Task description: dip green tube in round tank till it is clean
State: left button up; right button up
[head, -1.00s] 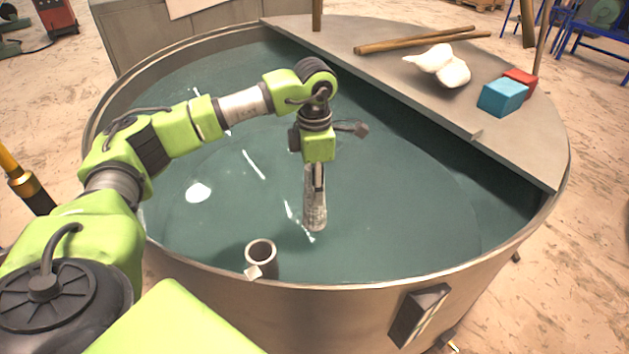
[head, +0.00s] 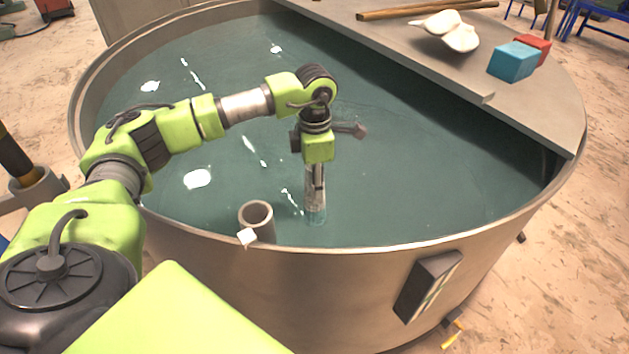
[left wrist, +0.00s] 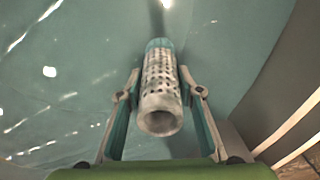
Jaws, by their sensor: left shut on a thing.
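The round tank (head: 320,300) is a wide metal tub of teal water (head: 420,190). My left gripper (head: 315,185) points down over the water and is shut on the tube (head: 315,204). The tube is upright, its lower end in the water near the front rim. In the left wrist view the tube (left wrist: 161,88) is perforated and looks whitish grey, with a teal far end. I cannot tell whether that teal is its own colour or the water. The fingers (left wrist: 160,75) stand on either side of it. My right gripper is out of view.
A short grey pipe holder (head: 257,218) sits inside the front rim, just left of the tube. A grey shelf (head: 545,120) covers the tank's back right, bearing white lumps (head: 447,30), a blue block (head: 512,62), a red block (head: 535,44) and a wooden stick (head: 425,10).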

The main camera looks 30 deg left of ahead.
pick_arm(q)
jog(key=shift+f+b, duration=2.9)
jog(key=shift+f, duration=1.4)
jog(key=shift+r, duration=0.1)
notch_tip(320, 180, up, 20)
jog(key=p, duration=1.2)
jog(key=shift+p, duration=0.4)
notch_tip(320, 180, up, 12)
jog(key=p, duration=0.7)
jog(key=shift+p, duration=0.3)
